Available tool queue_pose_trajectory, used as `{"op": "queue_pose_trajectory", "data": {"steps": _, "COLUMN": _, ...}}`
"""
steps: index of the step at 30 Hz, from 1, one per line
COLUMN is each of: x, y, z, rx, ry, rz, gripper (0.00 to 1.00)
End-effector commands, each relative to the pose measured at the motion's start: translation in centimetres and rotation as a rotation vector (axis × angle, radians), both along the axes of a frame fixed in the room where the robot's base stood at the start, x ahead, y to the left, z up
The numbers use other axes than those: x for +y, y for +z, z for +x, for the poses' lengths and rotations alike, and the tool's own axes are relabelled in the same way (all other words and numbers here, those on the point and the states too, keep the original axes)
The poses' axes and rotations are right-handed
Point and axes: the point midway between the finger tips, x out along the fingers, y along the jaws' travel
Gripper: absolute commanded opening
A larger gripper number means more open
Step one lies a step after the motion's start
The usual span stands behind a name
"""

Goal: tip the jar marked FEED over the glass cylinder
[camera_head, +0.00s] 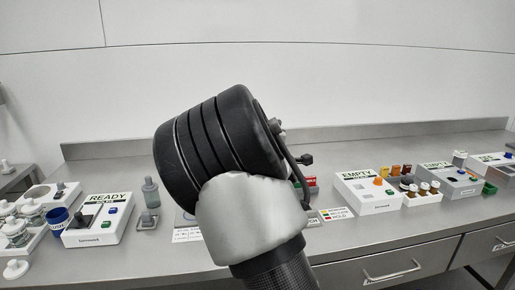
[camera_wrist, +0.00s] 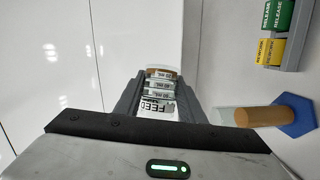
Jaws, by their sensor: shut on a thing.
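In the wrist view my gripper (camera_wrist: 158,84) is shut on the jar marked FEED (camera_wrist: 158,107), with a finger on either side. The jar bears several white labels, and an orange-brown band shows at its far end. The wrist picture is rolled about a quarter turn, and the jar looks tipped well over. The glass cylinder (camera_wrist: 226,118) stands on a blue six-sided foot (camera_wrist: 296,115), with tan contents in its lower part. The jar is on the mouth side of the cylinder; I cannot tell whether it is directly over it. My arm hides jar and cylinder in the head view.
A READY station (camera_head: 98,228) stands left on the steel bench, beside a blue cup (camera_head: 57,217) and a grey-green bottle (camera_head: 151,193). EMPTY stations (camera_head: 368,200) stand right, around small brown bottles. Green RELEASE (camera_wrist: 278,15) and yellow REWORK (camera_wrist: 266,50) blocks show in the wrist view.

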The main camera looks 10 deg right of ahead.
Motion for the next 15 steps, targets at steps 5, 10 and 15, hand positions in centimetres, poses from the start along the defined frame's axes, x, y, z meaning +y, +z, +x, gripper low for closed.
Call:
{"op": "queue_pose_trajectory", "data": {"steps": 5, "x": 0.04, "y": 0.04, "z": 0.01, "rx": -0.005, "ry": 0.001, "rz": -0.01, "gripper": 0.0}}
{"op": "queue_pose_trajectory", "data": {"steps": 10, "x": 0.08, "y": 0.1, "z": 0.0, "rx": -0.01, "ry": 0.001, "rz": -0.026, "gripper": 0.0}}
{"op": "queue_pose_trajectory", "data": {"steps": 15, "x": 0.07, "y": 0.24, "z": -0.01, "rx": -0.013, "ry": 0.0, "rz": -0.038, "gripper": 0.0}}
